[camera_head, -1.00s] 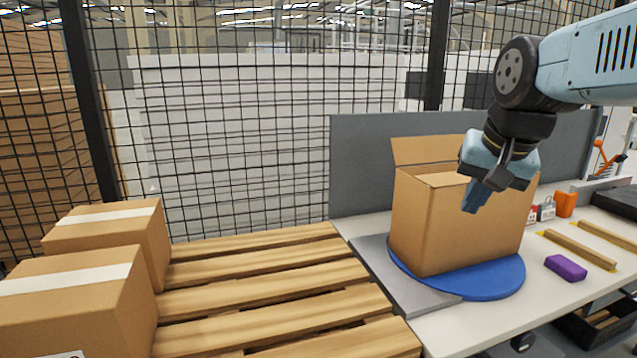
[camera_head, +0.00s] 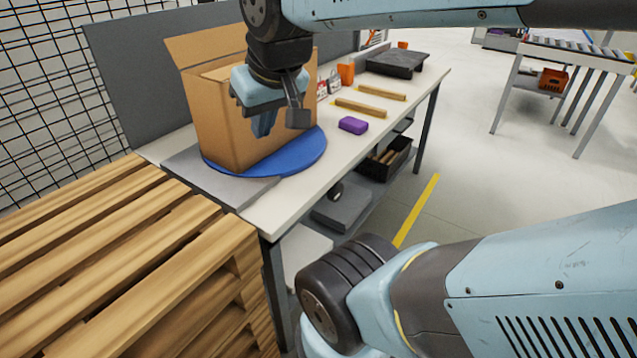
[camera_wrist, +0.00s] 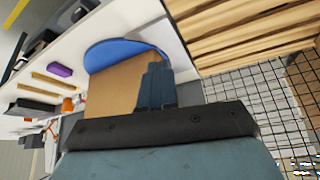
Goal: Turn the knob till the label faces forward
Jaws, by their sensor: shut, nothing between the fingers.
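An open cardboard box (camera_head: 218,128) stands upright on a round blue turntable (camera_head: 312,150) on the workbench; both also show in the wrist view, as the box (camera_wrist: 110,90) and the turntable (camera_wrist: 105,52). I see no label on the box faces in view and no separate knob. My gripper (camera_head: 262,128) is shut and empty, pointing down in front of the box's right-hand side in the head view. In the wrist view its closed fingers (camera_wrist: 155,72) overlap the box. I cannot tell if they touch it. The gripper hides part of the box.
The white bench (camera_head: 290,200) carries a purple block (camera_head: 353,125), wooden strips (camera_head: 360,108), an orange cup (camera_head: 346,74) and a dark tray (camera_head: 393,63). A grey panel (camera_head: 130,80) stands behind the box. Pallets (camera_head: 130,260) are at the left. Open floor lies right of the bench.

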